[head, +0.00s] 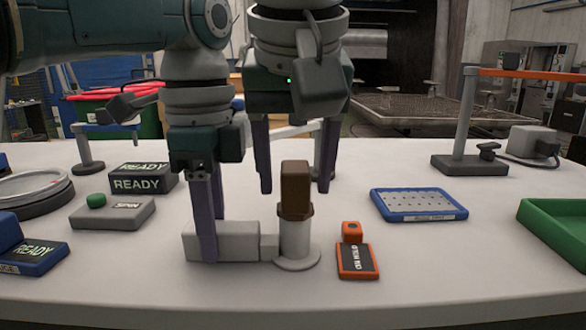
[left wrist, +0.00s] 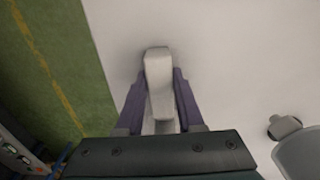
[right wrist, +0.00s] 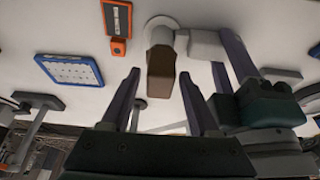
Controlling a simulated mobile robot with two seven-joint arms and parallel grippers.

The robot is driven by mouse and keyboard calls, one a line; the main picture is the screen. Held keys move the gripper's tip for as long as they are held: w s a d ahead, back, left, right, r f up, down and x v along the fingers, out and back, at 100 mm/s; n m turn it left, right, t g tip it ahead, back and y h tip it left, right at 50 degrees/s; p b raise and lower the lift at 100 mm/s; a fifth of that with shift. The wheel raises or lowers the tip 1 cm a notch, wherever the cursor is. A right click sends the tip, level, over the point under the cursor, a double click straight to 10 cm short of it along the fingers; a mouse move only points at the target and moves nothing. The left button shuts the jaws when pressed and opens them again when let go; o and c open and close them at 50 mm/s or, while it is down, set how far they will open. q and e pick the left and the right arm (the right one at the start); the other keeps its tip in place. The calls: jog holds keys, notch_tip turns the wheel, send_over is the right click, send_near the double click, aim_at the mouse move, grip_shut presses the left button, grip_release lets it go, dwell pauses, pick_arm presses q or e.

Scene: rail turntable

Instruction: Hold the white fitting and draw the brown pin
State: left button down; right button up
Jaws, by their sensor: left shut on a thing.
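The white fitting (head: 296,243) stands on the table with its round flange down and a block arm (head: 238,241) reaching left. The brown pin (head: 295,184) stands upright in its top, with a wider collar at its foot. My left gripper (head: 208,250) is shut on the block arm, with a finger on each side of it in the left wrist view (left wrist: 158,85). My right gripper (right wrist: 159,72) is open and empty. Its fingers show behind and on either side of the pin in the head view, with gaps on both sides. The pin's lower shaft is hidden inside the fitting.
An orange-edged block (head: 357,260) lies close right of the fitting. A blue tray (head: 418,205) lies farther right, and a green bin (head: 560,232) is at the right edge. A grey box with a green button (head: 112,215) and a READY sign (head: 142,180) stand left.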

grip_shut()
dwell(0.3)
dwell(0.6)
jog(key=shift+r, duration=0.1)
